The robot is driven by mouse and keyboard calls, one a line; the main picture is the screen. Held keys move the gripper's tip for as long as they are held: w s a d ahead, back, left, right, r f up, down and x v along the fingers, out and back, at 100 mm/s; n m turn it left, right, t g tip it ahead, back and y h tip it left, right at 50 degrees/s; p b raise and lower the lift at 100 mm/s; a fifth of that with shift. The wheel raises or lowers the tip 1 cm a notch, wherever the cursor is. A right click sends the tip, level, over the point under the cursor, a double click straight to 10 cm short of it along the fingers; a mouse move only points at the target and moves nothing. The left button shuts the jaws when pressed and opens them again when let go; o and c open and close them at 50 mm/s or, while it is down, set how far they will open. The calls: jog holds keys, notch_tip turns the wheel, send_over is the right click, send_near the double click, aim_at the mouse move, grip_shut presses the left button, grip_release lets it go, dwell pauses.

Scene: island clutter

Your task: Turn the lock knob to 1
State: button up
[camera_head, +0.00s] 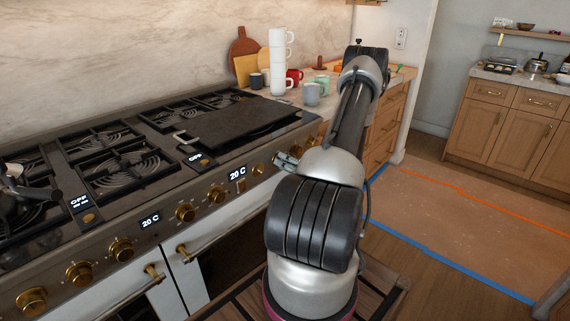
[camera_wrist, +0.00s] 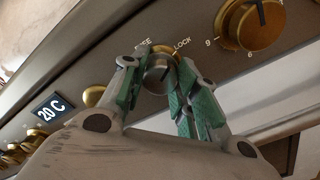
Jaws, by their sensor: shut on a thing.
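The lock knob (camera_wrist: 158,72) is a small round metal knob on the stove's front panel, with a brass ring behind it. Lettering ending in "EE" shows at its upper left and "LOCK" at its upper right. My gripper (camera_wrist: 157,80) has its two green-padded fingers on either side of the knob, shut on it. I cannot read the knob's exact setting. In the head view my gripper (camera_head: 285,161) reaches the stove front right of a 20 C display, and the lock knob cannot be made out there.
A larger brass dial (camera_wrist: 250,22) with numbers sits close to the right of my gripper. A 20 C display (camera_wrist: 52,107) and more brass knobs lie to the left. In the head view, a dark griddle plate (camera_head: 240,120) and burner grates top the stove (camera_head: 103,235), with mugs (camera_head: 312,94) behind.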

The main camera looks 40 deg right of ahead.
jog(key=shift+m, duration=1)
jog(key=o, duration=1)
jog(key=shift+o, duration=0.2)
jog(key=shift+s, duration=0.15)
jog(key=s+d, duration=0.1)
jog(key=s, duration=1)
jog(key=shift+s, duration=0.4)
